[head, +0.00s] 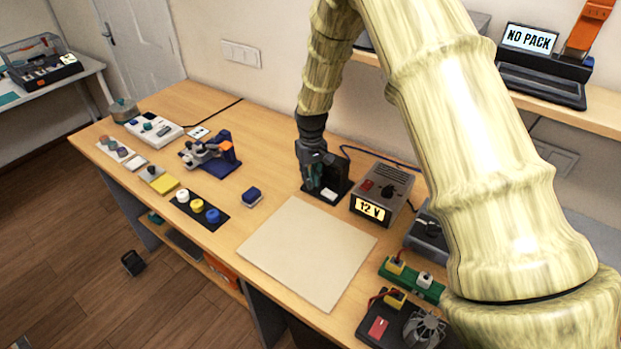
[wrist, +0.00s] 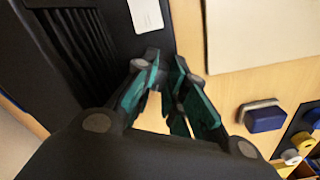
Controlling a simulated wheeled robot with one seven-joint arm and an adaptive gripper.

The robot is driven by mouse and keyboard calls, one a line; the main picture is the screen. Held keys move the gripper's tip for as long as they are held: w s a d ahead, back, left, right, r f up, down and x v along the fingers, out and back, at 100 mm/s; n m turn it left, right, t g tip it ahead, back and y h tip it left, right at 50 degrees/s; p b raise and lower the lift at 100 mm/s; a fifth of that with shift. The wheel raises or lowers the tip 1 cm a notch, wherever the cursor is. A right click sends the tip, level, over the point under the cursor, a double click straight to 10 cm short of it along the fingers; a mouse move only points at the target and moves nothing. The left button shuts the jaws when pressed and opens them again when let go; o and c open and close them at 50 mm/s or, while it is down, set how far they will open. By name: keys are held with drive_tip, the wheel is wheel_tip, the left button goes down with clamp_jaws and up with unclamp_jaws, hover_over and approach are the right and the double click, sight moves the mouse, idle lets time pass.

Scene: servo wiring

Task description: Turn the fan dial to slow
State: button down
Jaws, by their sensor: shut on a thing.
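My gripper (head: 316,182) reaches down at a black unit (head: 344,166) at the back of the bench, left of the 12 V supply. In the wrist view the black unit (wrist: 70,55) has a ribbed side and a white label (wrist: 146,15). The green-padded fingers of my gripper (wrist: 168,72) come together at the unit's edge, around a small dark part that I take for the fan dial (wrist: 152,54). The dial is mostly hidden, and its pointer and setting cannot be read.
The grey supply (head: 383,190) showing "12 V" stands close to the right of my gripper. A bare pale mat (head: 308,250) lies in front. A blue block (head: 252,196) is to the left. A fan (head: 424,328) sits on a dark board at the front right.

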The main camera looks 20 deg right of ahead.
drive_tip(key=shift+r, duration=0.2)
drive_tip(key=c, duration=1.5)
unclamp_jaws()
drive_tip(key=shift+s+d, duration=0.1)
drive_tip(key=shift+o, duration=0.2)
wheel_tip(320, 180, up, 12)
drive_tip(key=shift+f, duration=0.1)
